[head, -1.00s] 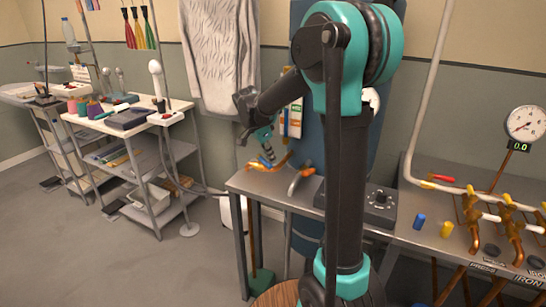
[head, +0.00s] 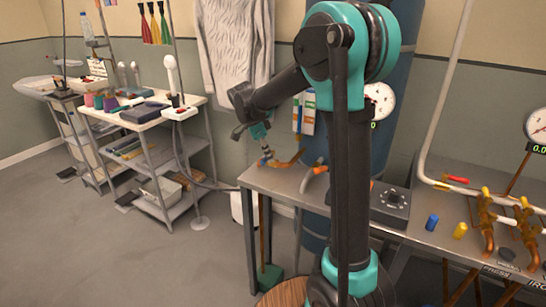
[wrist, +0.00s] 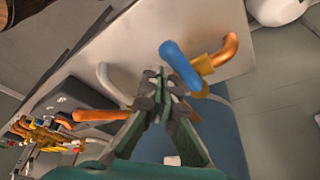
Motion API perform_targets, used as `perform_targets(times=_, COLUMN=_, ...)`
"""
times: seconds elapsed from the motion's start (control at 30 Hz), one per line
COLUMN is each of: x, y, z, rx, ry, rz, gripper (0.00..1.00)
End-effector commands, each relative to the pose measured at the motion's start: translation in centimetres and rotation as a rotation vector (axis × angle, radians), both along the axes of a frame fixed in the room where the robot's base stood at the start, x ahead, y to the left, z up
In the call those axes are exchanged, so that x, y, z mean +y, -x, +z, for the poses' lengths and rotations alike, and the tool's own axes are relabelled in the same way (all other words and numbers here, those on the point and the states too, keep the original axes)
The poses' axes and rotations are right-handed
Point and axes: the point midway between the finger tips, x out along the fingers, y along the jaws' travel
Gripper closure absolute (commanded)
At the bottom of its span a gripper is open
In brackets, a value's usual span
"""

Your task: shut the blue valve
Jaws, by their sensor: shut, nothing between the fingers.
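The blue valve has a blue lever handle (wrist: 181,66) on a yellow body (wrist: 204,65) with a bent copper pipe. In the wrist view the handle lies just right of my fingertips and slants across the pipe. In the head view the valve's copper pipe (head: 288,163) is at the left end of the metal bench. My gripper (wrist: 163,80) is shut and empty, its fingertips beside the handle; I cannot tell whether they touch it. In the head view my gripper (head: 261,138) hangs just above the valve, and the handle is small and partly hidden.
The bench (head: 285,186) also bears a dark control box (head: 390,203), a blue peg (head: 432,222), a yellow peg (head: 460,230) and a copper manifold (head: 487,220). A blue tank (head: 398,80) stands behind. A white trolley (head: 150,115) is at left, with open floor before it.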

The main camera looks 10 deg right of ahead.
Motion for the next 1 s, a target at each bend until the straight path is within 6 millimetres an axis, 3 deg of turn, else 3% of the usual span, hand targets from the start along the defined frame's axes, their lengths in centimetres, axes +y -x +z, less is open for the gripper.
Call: perform_targets(times=1.0, x=1.1, y=-0.4, z=0.0, rx=-0.001, ry=-0.006, rz=0.006, gripper=1.00)
